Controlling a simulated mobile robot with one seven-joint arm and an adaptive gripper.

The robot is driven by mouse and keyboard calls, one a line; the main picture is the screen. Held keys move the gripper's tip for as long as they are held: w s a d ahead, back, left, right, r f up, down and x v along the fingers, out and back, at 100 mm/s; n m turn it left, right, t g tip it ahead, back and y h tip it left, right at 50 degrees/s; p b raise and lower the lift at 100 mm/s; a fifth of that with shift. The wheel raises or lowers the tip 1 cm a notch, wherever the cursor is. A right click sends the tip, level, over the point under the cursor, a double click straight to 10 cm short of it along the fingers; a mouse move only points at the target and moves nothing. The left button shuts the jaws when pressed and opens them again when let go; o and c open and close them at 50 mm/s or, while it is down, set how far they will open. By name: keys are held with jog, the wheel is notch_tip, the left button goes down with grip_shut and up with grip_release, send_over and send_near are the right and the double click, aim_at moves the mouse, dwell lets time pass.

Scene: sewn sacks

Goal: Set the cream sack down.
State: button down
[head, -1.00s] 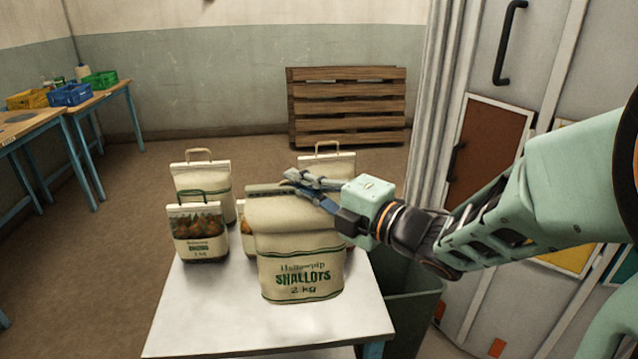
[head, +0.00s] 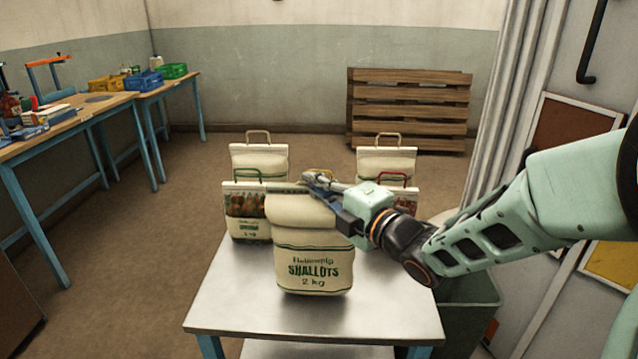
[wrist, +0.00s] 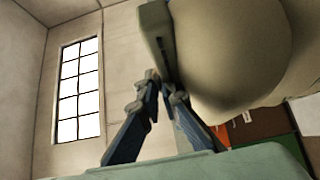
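The cream sack (head: 313,265), printed "Shallots 2 kg" in green, hangs upright over the front middle of the pale table (head: 230,310). My gripper (head: 318,184) is shut on its stiff top edge, coming in from the right. In the wrist view my gripper's fingers (wrist: 158,90) meet on the grey top strip, and the sack's bulging body (wrist: 235,50) fills the upper right. The head view does not show clearly whether its base touches the table.
Behind it stand a sack with a green handle (head: 246,218), one with a tan handle (head: 260,160), another tan-handled sack (head: 385,162) and a red-handled sack (head: 400,190), partly hidden by my arm. A green bin (head: 470,310) stands right of the table. The front tabletop is clear.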

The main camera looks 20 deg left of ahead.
aim_at(314, 203)
jog(key=shift+a+f+b, duration=0.2)
jog(key=shift+f+b, duration=0.5)
jog(key=shift+f, duration=0.7)
jog(key=c, duration=2.5)
grip_release()
jog(key=shift+d+f, duration=0.1)
jog(key=shift+f, duration=0.2)
jog(key=o, duration=0.3)
jog(key=shift+o, duration=0.2)
jog(key=shift+s+d+r, duration=0.1)
jog(key=shift+r, duration=0.1)
jog(key=v, duration=1.2)
